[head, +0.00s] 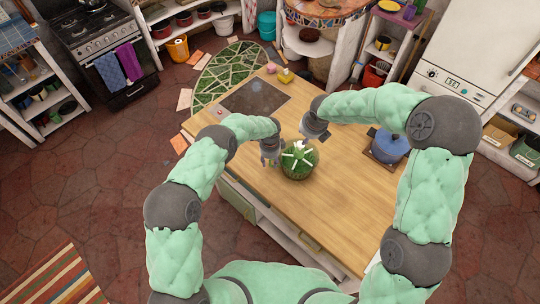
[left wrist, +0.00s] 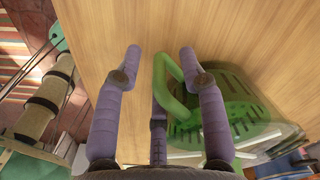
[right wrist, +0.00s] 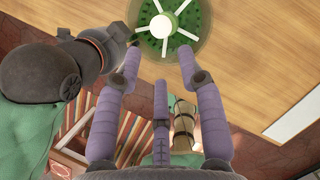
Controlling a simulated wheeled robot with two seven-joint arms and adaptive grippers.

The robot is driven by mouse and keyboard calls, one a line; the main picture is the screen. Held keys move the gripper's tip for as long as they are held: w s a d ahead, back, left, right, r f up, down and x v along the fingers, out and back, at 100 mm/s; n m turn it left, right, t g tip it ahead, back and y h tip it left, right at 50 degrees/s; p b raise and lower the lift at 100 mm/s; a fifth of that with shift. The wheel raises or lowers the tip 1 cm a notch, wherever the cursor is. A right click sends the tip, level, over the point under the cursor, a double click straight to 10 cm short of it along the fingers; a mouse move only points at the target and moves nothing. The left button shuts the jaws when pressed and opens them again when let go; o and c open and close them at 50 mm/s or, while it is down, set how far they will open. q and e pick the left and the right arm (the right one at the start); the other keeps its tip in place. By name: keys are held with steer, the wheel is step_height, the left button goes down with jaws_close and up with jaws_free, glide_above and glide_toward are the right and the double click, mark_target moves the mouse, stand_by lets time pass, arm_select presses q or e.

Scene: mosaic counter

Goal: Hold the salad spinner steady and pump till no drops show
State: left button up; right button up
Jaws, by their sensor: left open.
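The salad spinner (head: 299,162) stands on the wooden counter near its front left edge, a green see-through bowl with a white-spoked lid. Its pump knob (right wrist: 160,26) is white and sits mid-lid in the right wrist view. My left gripper (head: 270,157) is open at the spinner's left side. In the left wrist view, the spinner's green side handle (left wrist: 176,82) is between its spread fingers, without visible grip. My right gripper (head: 312,130) is open and empty, above and behind the spinner in the head view. Drops in the bowl are too small to tell.
A blue pot (head: 389,146) stands on a board at the counter's right. A dark panel (head: 254,97) is set in the far left of the counter (head: 332,203). Small yellow (head: 285,76) and pink (head: 271,68) things lie at the far edge. The counter front is clear.

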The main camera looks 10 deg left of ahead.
arm_select(q)
steer(key=shift+f, duration=0.9)
